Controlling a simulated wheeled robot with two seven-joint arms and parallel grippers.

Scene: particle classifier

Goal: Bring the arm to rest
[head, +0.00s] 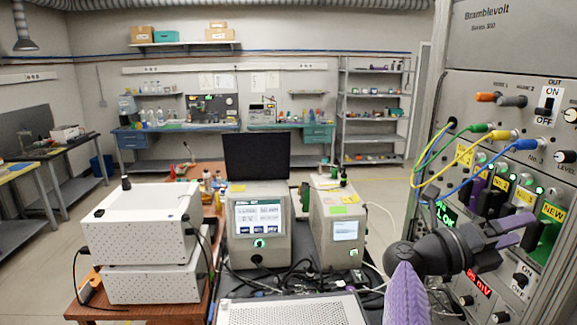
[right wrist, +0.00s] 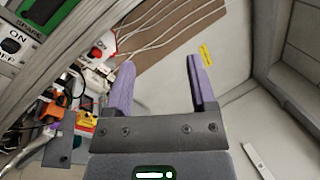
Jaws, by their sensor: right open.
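My right arm (head: 405,290) comes up from the bottom right in the head view, with a purple link and a black wrist. My right gripper (head: 515,229) is in front of the lower part of the rack panel, pointing right. In the right wrist view its two purple fingers (right wrist: 160,68) stand apart with nothing between them. I cannot tell whether the fingers touch the panel. My left gripper does not show in either view.
The rack panel (head: 480,75) stands close on the right, with plugs, switches and a yellow cable (head: 440,178). A white box (head: 140,225), a device with a screen (head: 260,225) and a second device (head: 338,230) stand on the bench. Open floor lies behind.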

